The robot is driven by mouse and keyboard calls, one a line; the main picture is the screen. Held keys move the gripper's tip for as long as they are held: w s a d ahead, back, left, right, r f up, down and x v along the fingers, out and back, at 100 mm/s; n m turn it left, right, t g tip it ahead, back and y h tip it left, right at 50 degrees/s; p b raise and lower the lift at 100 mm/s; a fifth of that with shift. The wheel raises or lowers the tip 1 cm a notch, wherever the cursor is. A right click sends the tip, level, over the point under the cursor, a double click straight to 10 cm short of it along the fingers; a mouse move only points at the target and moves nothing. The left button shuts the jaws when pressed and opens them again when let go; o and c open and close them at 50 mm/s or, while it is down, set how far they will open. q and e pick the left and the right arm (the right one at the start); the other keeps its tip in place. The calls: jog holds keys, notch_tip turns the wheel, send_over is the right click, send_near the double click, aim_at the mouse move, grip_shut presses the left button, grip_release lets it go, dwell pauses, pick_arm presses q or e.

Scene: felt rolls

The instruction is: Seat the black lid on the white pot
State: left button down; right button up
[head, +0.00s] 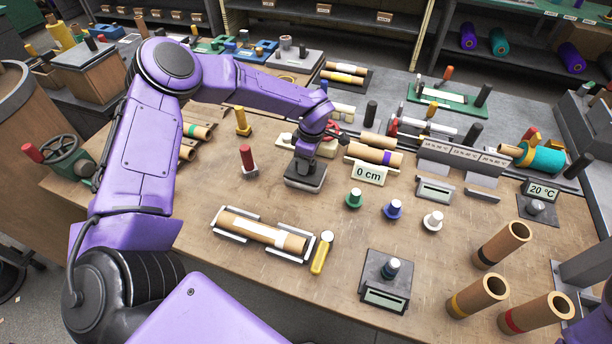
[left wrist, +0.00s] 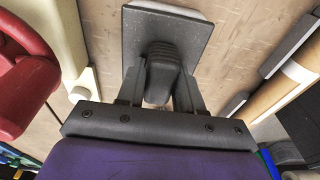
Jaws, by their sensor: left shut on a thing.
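My left gripper (head: 306,158) reaches down over the middle of the bench. In the left wrist view its two fingers (left wrist: 160,98) are shut on the dark ribbed knob of a square black piece, which looks like the black lid (left wrist: 150,28). In the head view the lid (head: 304,180) hangs below the fingers, flat and close to the bench. A pale edge shows past the lid's far side in the wrist view; I cannot tell whether it is the white pot. A small white pot-like piece (head: 433,221) stands to the right. My right gripper is out of view.
Green (head: 354,198) and blue (head: 393,209) pieces stand right of the lid, behind a scale (head: 385,291). A roll in a cradle (head: 262,232) lies in front. A red-topped peg (head: 247,158) stands left. Several open tubes (head: 478,295) stand at the front right.

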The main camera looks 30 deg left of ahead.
pick_arm(q)
jog(key=shift+f+b, duration=0.3)
jog(key=shift+f, duration=0.25)
dwell(0.4)
jog(key=c, duration=0.7)
grip_release()
jog(key=shift+o, duration=0.2)
jog(key=r, duration=0.3)
jog(key=r+b, duration=0.1)
jog(key=r, duration=0.2)
jog(key=d+r+b, duration=0.1)
jog(key=r, duration=0.3)
jog(key=shift+w, duration=0.2)
jog(key=shift+r, duration=0.3)
